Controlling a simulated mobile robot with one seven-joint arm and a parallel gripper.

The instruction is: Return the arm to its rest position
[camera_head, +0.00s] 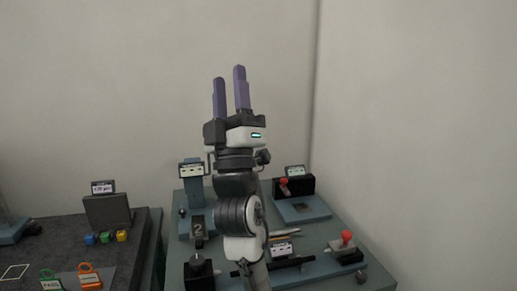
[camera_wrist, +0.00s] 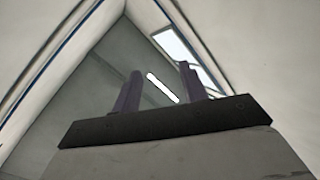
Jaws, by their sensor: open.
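My gripper (camera_head: 230,92) points straight up above the bench in the head view, with its two purple fingers apart and nothing between them. In the wrist view the fingers (camera_wrist: 158,90) also stand apart and empty, against the ceiling and a bright window. My arm rises in front of the green-grey bench (camera_head: 345,272) and hides part of it. The gripper touches nothing.
Several fixtures stand on the bench: a numbered block (camera_head: 198,229), a black block with a red knob (camera_head: 300,186), a red-knobbed lever (camera_head: 346,240) and a dark knob unit (camera_head: 199,271). A dark table (camera_head: 130,255) at left holds small coloured cubes (camera_head: 105,237). The air around my gripper is clear.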

